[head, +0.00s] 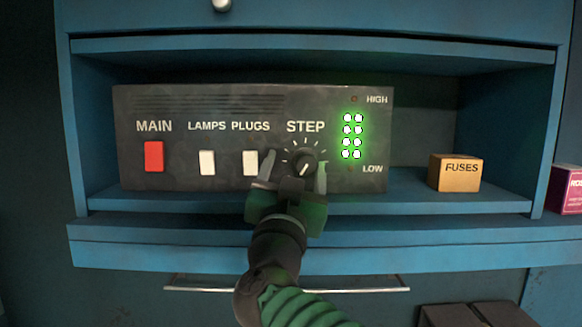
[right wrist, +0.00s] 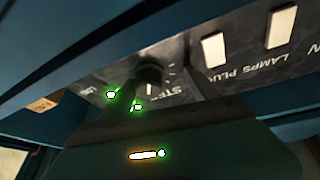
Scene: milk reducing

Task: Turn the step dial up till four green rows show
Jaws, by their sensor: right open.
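The dark step dial (head: 304,161) sits under the word STEP on the grey control panel (head: 230,105). Its pale pointer mark shows in the head view. The dial also shows in the right wrist view (right wrist: 150,73). To its right, several rows of paired green lights (head: 352,136) are lit between HIGH and LOW. A small dark reddish lamp (head: 354,99) beside HIGH looks unlit. My right gripper (head: 293,177) is open in front of the dial, with one finger to either side of it. I cannot tell whether the fingers touch it. My left gripper is out of view.
A red MAIN switch (head: 154,157) and white LAMPS (head: 207,163) and PLUGS (head: 250,162) switches are left of the dial. PLUGS is close to my left-hand finger. A FUSES box (head: 454,174) stands on the blue shelf (head: 410,201) at right. The shelf between panel and box is clear.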

